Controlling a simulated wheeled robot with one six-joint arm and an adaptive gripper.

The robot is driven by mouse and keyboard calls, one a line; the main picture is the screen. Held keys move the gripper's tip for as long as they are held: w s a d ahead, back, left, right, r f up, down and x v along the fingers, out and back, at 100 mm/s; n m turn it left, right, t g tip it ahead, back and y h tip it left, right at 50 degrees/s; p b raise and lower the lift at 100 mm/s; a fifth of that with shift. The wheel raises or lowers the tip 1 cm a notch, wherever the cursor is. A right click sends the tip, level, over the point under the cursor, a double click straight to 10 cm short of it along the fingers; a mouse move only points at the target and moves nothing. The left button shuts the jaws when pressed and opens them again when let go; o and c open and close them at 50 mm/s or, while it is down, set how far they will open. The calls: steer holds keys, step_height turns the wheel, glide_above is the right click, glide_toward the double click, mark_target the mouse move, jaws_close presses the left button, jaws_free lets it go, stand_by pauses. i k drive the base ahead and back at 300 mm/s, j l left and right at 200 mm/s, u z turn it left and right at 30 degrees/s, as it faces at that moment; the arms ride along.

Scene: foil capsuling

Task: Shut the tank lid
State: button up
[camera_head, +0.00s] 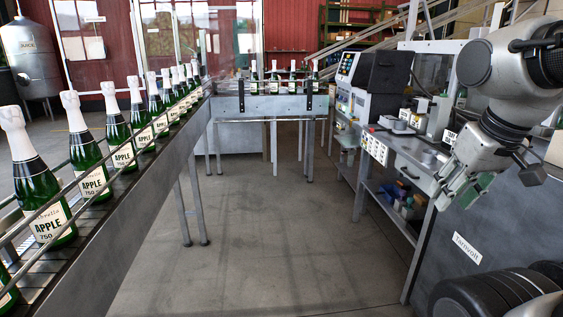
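A steel tank (30,55) marked JUICE stands on legs in the far left corner. Its top is near the upper edge of the picture, and I cannot make out a lid or whether one is open. A smaller lidded tank cannot be told among the machines at right. My gripper (455,198) hangs at the right, pointing down and left, in front of the bench and grey cabinet. It is far from the juice tank. Nothing is clearly seen in its fingers, and the gap between them is not clear.
A conveyor (140,190) with green APPLE bottles runs along the left and turns across the back (258,106). A machine (372,85) with a screen and a bench (405,150) stand at right. A grey cabinet (480,235) is at lower right. The middle floor (265,220) is clear.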

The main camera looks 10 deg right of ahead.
mark_target(392, 69)
steer(key=i+z, duration=0.2)
steer(key=i, duration=0.3)
steer(key=i+z, duration=0.2)
steer(key=i, duration=0.3)
steer(key=i+j+z, duration=0.2)
steer(key=i, duration=0.3)
steer(key=i+j+z, duration=0.15)
steer(key=i, duration=0.35)
